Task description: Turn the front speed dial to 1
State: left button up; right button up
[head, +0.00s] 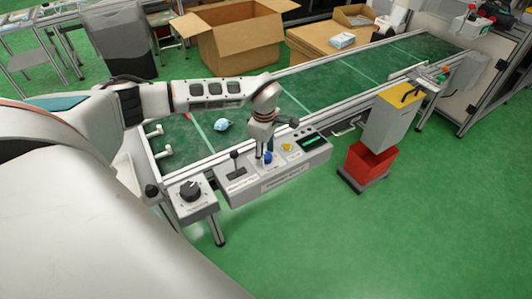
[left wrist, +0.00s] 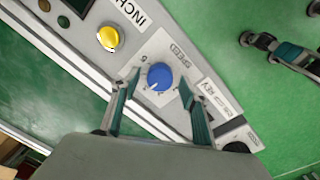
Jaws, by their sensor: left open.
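The blue speed dial (head: 267,157) sits on the grey control panel (head: 238,187) beside the conveyor. In the left wrist view the dial (left wrist: 159,77) is under the word SPEED, with a small pale mark on its lower left side; the scale numbers are too small to read surely. My left gripper (left wrist: 155,97) is open, with one finger on each side of the dial and visible gaps between. In the head view my left gripper (head: 262,145) points down over the dial and partly hides it. A dark and teal jointed part (left wrist: 285,52) at the upper right looks like my right gripper.
A yellow button (left wrist: 108,38) is beside the dial. A black lever (head: 235,160) stands on the panel's left part, and a separate box with a black knob (head: 190,190) is further left.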

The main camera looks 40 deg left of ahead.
pick_arm(q)
jog(key=c, duration=1.1)
